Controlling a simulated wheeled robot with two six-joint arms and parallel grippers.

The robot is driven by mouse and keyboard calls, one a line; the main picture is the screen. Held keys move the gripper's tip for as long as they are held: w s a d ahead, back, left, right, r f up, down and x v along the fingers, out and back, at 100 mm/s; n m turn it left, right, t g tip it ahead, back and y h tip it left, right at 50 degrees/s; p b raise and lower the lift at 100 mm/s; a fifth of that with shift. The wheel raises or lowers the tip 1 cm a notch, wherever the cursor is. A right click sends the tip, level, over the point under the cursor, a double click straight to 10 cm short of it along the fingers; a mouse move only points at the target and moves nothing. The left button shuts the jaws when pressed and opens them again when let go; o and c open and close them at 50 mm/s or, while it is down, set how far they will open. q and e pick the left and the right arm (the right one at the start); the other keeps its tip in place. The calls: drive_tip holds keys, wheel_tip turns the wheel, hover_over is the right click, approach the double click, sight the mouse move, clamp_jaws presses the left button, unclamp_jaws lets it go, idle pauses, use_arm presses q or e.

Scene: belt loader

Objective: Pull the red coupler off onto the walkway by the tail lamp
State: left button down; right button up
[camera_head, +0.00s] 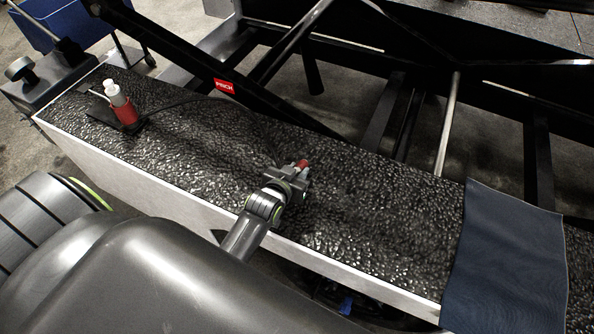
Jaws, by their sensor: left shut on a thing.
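The red coupler (303,163) shows as a small red tip at the jaws of my left gripper (294,174). The gripper is shut on it, low over the middle of the walkway. The jaws hide most of the coupler, and I cannot tell whether it touches the surface. The walkway (200,150) is a long, black, textured deck with a pale edge. A red holder with a white top (122,110) stands on its left part; I cannot tell whether this is the tail lamp. My right gripper is out of view.
A thin dark cable (190,99) runs from near the red holder toward my left gripper. Black frame bars (270,118) with a red label (224,86) rise behind the walkway. A dark blue mat (505,255) covers its right part. The deck between holder and gripper is mostly bare.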

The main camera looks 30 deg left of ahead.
use_arm(q)
drive_tip(key=c, duration=1.1)
unclamp_jaws()
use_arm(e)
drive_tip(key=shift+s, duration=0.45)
use_arm(q)
drive_tip(key=shift+s, duration=0.1)
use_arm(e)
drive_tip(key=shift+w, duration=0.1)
use_arm(q)
drive_tip(key=shift+s+r+p, duration=0.35)
drive_tip(key=shift+s+p, duration=0.05)
drive_tip(key=shift+p, duration=0.25)
drive_tip(key=p+v, duration=0.8)
drive_tip(key=v, duration=0.2)
drive_tip(key=shift+s+d+r, duration=0.1)
drive_tip(key=shift+s+r, duration=0.15)
drive_tip(key=v, duration=0.5)
drive_tip(key=shift+s+d+f, duration=0.1)
drive_tip(key=shift+s, duration=0.25)
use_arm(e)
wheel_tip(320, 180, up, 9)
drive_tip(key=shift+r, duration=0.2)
